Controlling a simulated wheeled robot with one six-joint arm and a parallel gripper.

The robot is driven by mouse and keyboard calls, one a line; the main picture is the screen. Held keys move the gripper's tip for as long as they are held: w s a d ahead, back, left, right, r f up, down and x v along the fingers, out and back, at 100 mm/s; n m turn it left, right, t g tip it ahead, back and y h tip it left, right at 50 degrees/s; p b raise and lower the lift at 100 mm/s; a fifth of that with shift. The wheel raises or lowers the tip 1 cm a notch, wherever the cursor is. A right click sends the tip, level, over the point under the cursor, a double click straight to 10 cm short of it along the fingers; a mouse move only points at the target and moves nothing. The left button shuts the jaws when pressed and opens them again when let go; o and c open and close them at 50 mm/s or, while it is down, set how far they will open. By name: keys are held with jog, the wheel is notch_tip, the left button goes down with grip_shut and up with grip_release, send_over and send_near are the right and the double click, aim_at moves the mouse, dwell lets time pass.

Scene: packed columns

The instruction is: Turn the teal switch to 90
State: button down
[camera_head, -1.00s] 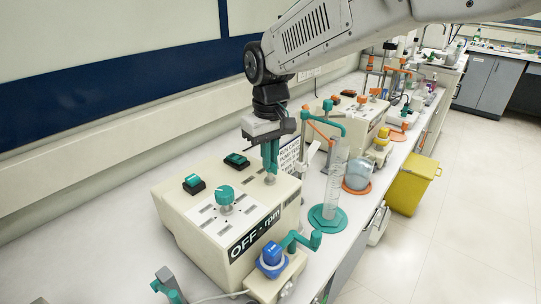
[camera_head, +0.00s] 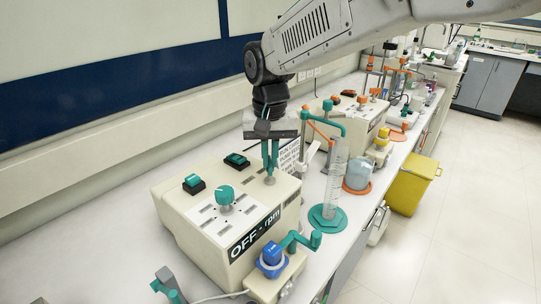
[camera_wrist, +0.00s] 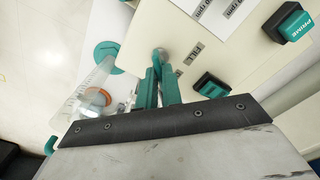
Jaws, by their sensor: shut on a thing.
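My gripper (camera_head: 270,170) points down at the far right corner of the cream control box (camera_head: 180,220), with its teal fingers closed on a small switch (camera_head: 270,181). Only the grey round base of the switch shows clearly; its top is hidden between the fingertips, so I cannot read its angle. In the wrist view the fingers (camera_wrist: 160,68) meet at the grey switch base (camera_wrist: 164,54), beside a label reading FILL. A separate teal knob (camera_head: 225,194) stands upright on the box's printed panel, apart from the gripper.
Two black-framed teal rocker switches (camera_head: 194,183) (camera_head: 236,160) sit along the box's back. A clear cylinder on a teal base (camera_head: 327,218) stands to the right. A blue-topped pump (camera_head: 271,255) is in front. A similar orange-marked box (camera_head: 350,125) stands behind.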

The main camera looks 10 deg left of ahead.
aim_at(270, 161)
dwell(0.3)
jog(key=c, duration=1.6)
grip_release()
jog(key=shift+o, duration=0.2)
notch_tip(270, 161, up, 8)
jog(key=shift+f, duration=0.1)
jog(key=s+d+f+m, duration=0.1)
jog(key=s+d, duration=0.7)
jog(key=d, duration=0.4)
jog(key=s+d+f+m+t, duration=0.1)
jog(key=s+d, duration=0.8)
jog(key=d, duration=0.3)
jog(key=s+d+f, duration=0.2)
jog(key=s+d, duration=0.6)
jog(key=d, duration=0.3)
jog(key=shift+s+d+m, duration=0.25)
jog(key=shift+d+m, duration=0.15)
